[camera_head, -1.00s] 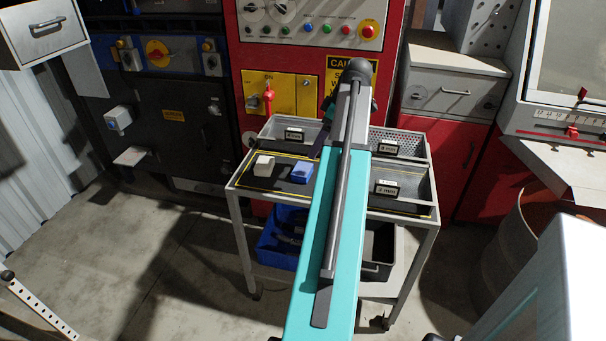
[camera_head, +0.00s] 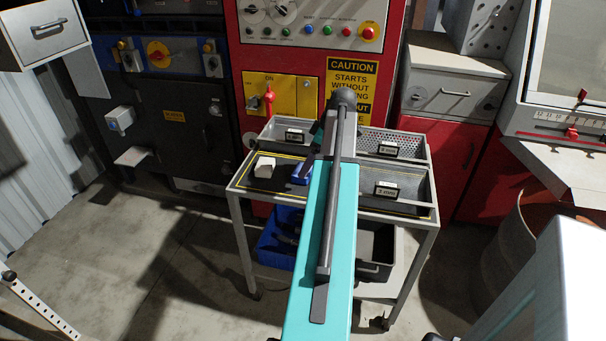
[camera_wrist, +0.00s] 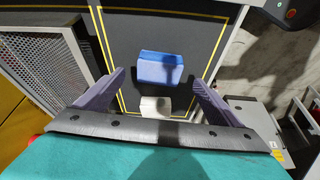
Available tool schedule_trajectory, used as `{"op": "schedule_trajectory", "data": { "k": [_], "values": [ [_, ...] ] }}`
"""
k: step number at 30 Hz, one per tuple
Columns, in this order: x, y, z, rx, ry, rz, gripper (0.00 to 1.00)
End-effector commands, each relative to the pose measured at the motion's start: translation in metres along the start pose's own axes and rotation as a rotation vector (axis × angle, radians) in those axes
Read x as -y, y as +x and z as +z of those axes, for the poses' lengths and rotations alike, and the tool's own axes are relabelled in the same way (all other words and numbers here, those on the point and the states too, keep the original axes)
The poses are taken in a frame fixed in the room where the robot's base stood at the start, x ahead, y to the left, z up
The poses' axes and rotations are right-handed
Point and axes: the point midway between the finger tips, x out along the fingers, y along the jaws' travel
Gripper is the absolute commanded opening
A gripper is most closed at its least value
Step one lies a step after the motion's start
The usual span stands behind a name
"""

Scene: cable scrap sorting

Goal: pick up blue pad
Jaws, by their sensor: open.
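The blue pad (camera_wrist: 161,70) is a small block with a darker blue top, lying on the dark mat of the cart top. In the head view the blue pad (camera_head: 301,174) is partly hidden behind my arm. My gripper (camera_wrist: 160,86) is open in the wrist view, with one finger to each side of the pad's near side. The pad appears beyond the fingertips, and nothing is between the jaws in contact.
A white block (camera_wrist: 155,105) lies beside the blue pad; it also shows in the head view (camera_head: 265,167). Metal trays with labels (camera_head: 398,146) stand at the back and right of the cart (camera_head: 236,186). A blue bin (camera_head: 276,248) sits on the lower shelf.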

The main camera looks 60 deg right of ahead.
Motion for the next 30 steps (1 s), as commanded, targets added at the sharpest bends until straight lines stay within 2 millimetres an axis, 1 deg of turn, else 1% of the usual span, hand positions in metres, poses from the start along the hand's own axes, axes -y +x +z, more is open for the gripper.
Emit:
{"op": "schedule_trajectory", "data": {
  "k": [10, 14, 19, 27, 30],
  "values": [
    [0.0, 0.001, 0.001, 0.0, 0.001, 0.0, 0.88],
    [0.0, 0.005, 0.001, 0.0, 0.001, -0.001, 0.88],
    [-0.001, 0.017, 0.001, 0.0, 0.002, 0.0, 0.88],
    [-0.002, 0.044, 0.002, 0.001, 0.002, -0.001, 0.88],
    [-0.002, 0.05, 0.002, 0.0, 0.002, 0.001, 0.88]
  ]
}}
